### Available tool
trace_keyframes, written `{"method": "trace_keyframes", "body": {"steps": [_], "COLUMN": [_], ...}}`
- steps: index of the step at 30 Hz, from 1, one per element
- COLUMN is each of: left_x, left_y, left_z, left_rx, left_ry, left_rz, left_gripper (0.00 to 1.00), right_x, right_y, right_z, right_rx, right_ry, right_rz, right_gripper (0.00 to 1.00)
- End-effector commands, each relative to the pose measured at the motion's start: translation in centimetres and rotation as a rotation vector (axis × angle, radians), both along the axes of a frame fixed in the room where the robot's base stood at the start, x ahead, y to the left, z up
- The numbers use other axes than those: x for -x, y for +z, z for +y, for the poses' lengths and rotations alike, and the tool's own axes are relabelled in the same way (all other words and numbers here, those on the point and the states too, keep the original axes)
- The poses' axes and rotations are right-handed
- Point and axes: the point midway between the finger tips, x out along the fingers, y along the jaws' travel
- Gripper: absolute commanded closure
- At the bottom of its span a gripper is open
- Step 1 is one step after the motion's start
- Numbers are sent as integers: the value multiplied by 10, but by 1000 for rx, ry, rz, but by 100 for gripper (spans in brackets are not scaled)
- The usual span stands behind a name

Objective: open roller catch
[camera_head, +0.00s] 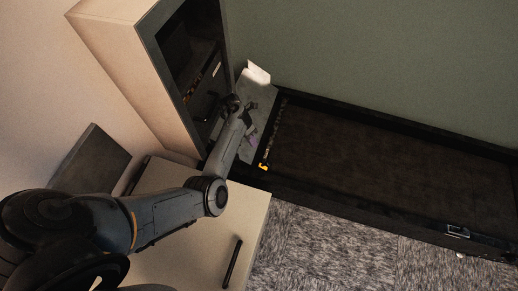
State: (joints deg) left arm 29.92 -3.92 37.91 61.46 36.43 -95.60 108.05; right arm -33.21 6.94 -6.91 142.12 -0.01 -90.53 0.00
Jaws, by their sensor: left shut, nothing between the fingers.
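A long dark roller bed (375,165) with black side rails runs from the middle to the right edge. A small metal latch-like piece (457,232) sits on its near rail at the right. A small orange piece (263,166) is at the bed's left end. I cannot tell which part is the roller catch. My left arm reaches up from the lower left. My left gripper (232,104) is shut and empty, in front of the dark opening of a tall cabinet (122,62). It is well to the left of the metal piece. My right gripper is out of view.
A grey plate (256,95) with a white piece (259,71) on it lies between cabinet and bed. A pale cabinet (250,205) with a dark handle (232,263) stands below my arm.

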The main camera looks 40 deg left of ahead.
Motion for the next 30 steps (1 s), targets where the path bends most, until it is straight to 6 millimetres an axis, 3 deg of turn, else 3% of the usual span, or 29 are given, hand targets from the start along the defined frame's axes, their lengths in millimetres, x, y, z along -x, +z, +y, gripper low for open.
{"method": "trace_keyframes", "body": {"steps": [18, 30], "left_x": [-1, -2], "left_y": [-80, -91], "left_z": [-37, -44], "left_rx": [1, -1], "left_ry": [-6, -5], "left_rz": [7, 6], "left_gripper": [100, 100], "right_x": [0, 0], "right_y": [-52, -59], "right_z": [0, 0], "right_rx": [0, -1], "right_ry": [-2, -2], "right_rz": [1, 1], "right_gripper": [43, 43]}}
